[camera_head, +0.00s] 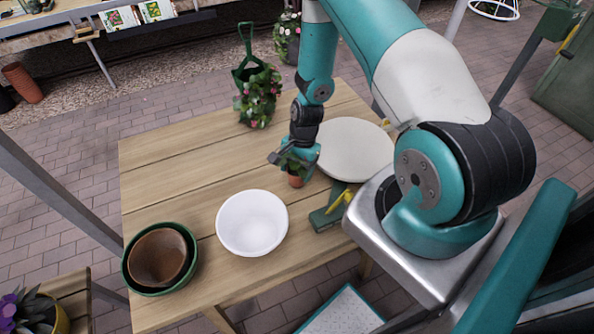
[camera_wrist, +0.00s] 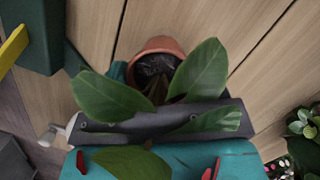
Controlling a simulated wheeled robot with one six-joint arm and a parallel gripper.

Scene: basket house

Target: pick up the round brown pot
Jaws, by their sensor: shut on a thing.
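A round brown pot (camera_head: 158,257), wide and open, sits inside a larger green bowl (camera_head: 128,275) at the table's left front corner. My gripper (camera_head: 292,160) is well to the right of it, over the middle of the table. My gripper is shut on a small plant in a reddish terracotta pot (camera_head: 296,181). In the wrist view that pot (camera_wrist: 150,47) shows its rim and dark soil, with big green leaves (camera_wrist: 200,70) across the jaws. Leaves and jaws hide the exact grip. I cannot tell whether the terracotta pot touches the table.
A white bowl (camera_head: 252,224) stands between the brown pot and my gripper. A round pale disc (camera_head: 352,148) lies behind my gripper, and a green tool with a yellow handle (camera_head: 328,215) lies in front. A flowering plant (camera_head: 259,97) stands at the back.

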